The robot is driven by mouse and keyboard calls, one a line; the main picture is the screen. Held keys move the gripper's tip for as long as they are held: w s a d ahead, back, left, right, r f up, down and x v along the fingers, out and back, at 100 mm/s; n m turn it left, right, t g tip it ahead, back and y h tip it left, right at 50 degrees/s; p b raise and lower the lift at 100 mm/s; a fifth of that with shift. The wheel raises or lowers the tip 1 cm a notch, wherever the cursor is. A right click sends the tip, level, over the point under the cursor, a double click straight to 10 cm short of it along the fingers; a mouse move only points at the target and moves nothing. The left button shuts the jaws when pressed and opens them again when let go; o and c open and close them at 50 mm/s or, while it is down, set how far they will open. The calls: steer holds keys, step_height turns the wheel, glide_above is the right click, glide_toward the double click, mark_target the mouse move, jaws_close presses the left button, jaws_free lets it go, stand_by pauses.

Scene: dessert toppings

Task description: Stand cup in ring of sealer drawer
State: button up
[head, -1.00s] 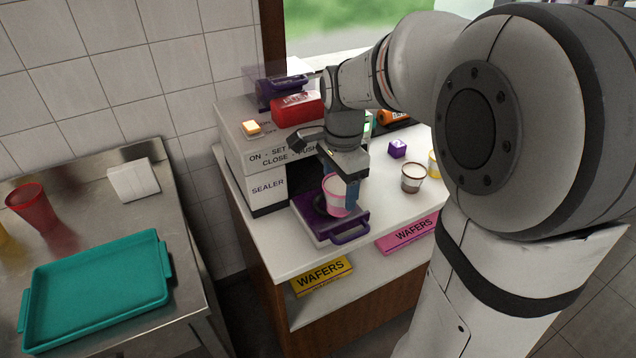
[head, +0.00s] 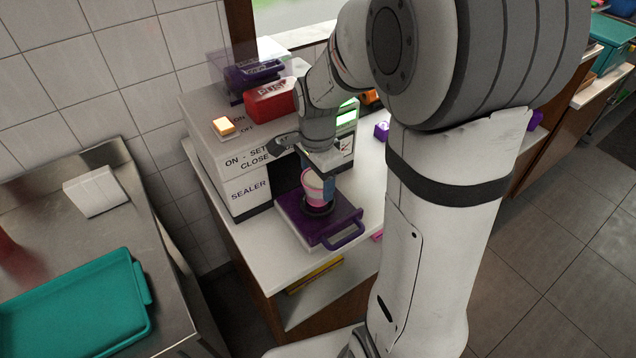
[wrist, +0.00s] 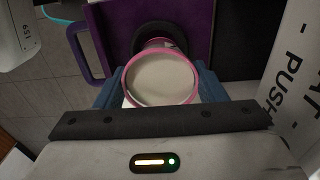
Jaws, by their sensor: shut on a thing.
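The cup (head: 314,188) is pale with a pink rim and looks upright. Its round top faces the camera in the wrist view (wrist: 162,78). My gripper (wrist: 162,90) is shut on the cup, with a blue finger on each side. The purple sealer drawer (head: 345,218) is pulled out of the sealer (head: 230,185). Its black ring (head: 318,210) shows around the cup's lower end in the head view. In the wrist view the ring (wrist: 160,32) shows partly behind the cup. The cup's base is hidden, so I cannot tell whether it is seated.
The drawer's purple handle (head: 343,237) sticks out in front. A teal tray (head: 75,310) lies on the metal table at left.

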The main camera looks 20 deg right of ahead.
steer(key=shift+f, duration=0.95)
steer(key=shift+f, duration=0.2)
steer(key=o, duration=1.1)
steer(key=shift+r, duration=0.1)
steer(key=shift+c, duration=0.2)
